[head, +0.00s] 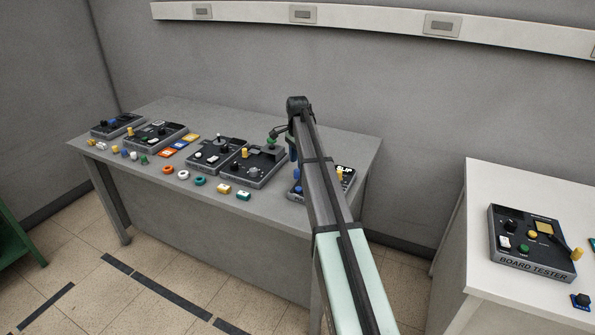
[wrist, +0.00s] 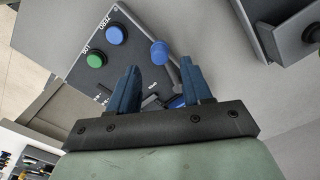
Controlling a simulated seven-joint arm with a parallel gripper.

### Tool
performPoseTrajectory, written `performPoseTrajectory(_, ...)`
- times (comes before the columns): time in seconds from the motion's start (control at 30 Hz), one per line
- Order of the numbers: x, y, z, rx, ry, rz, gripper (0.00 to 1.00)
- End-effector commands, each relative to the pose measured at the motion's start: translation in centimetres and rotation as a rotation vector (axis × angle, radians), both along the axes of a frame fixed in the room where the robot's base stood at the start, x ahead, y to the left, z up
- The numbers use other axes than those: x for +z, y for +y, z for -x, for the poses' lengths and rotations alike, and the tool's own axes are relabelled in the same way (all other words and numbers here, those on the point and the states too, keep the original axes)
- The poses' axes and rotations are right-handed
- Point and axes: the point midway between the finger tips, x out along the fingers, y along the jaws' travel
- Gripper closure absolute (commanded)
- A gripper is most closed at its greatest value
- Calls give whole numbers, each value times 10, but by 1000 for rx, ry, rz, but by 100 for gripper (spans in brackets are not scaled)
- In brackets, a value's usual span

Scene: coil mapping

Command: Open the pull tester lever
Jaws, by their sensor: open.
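My gripper (wrist: 160,67) is open, with its two blue fingers apart in the wrist view. A lever with a round blue knob (wrist: 160,52) shows between and just beyond the fingertips; I cannot tell whether they touch it. It stands at the side of a dark panel (wrist: 92,78), which has a blue and a green button; its printing is too small to be sure it is the pull tester. In the head view my gripper (head: 292,149) is over the table's right part, beside a device (head: 344,184) partly hidden by my arm.
Several other dark testers, such as one with a black knob (head: 245,174), stand in a row on the grey table (head: 205,112). Small coloured parts, including a teal ring (head: 200,181), lie along the front edge. A white table (head: 485,195) at the right bears a board tester (head: 535,263).

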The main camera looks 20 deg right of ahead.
Motion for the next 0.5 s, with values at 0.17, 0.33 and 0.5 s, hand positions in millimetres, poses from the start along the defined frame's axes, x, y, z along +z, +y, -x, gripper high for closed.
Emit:
performPoseTrajectory(0.17, -28, 0, 1, 0, 1, 0, 51)
performPoseTrajectory(0.33, -44, 0, 0, 0, 1, 0, 51)
performPoseTrajectory(0.5, -51, 0, 0, 0, 0, 0, 51)
